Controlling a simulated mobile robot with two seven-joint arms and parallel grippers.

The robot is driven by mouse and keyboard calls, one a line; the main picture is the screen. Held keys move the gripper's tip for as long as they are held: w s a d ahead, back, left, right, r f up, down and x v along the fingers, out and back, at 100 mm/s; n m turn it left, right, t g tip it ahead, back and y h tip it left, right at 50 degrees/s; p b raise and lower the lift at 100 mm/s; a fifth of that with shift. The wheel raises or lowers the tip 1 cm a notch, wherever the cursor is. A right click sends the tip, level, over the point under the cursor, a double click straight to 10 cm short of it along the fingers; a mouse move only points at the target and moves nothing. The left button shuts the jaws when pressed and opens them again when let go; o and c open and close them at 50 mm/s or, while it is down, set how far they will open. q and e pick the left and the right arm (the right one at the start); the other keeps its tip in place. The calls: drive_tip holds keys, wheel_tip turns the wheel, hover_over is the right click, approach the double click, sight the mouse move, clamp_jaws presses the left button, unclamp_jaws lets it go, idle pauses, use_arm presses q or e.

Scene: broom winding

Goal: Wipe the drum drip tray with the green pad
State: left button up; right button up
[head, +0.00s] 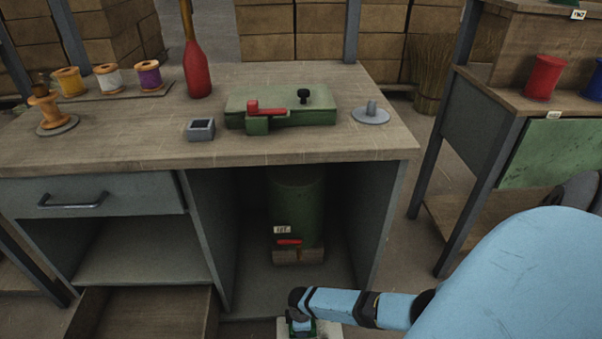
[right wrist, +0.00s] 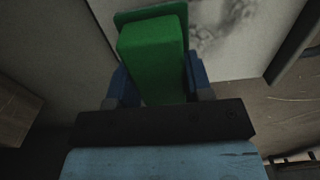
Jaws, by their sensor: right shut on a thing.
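The green pad (right wrist: 152,50) is a block with a wider flat green part at its far end. My right gripper (right wrist: 155,88) is shut on it, with a blue finger on each side. In the head view my right gripper (head: 301,322) is low at the bottom edge, in front of the bench bay. A pale surface, seemingly the drip tray (right wrist: 240,55), lies beyond the pad and has dark smudges. Its pale edge (head: 335,329) shows beside the gripper in the head view. I cannot tell whether the pad touches it. The green drum (head: 298,200) stands in the bay behind. My left gripper is out of view.
The workbench (head: 330,150) overhangs the drum, with bay panels on both sides. An open lower drawer (head: 150,312) is at left. On top are a green metal device (head: 300,100), a red bottle-shaped object (head: 197,75) and spools. Another table (head: 575,105) stands at right.

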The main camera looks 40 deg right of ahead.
drive_tip(key=shift+f+b, duration=0.5)
drive_tip(key=shift+f, duration=0.25)
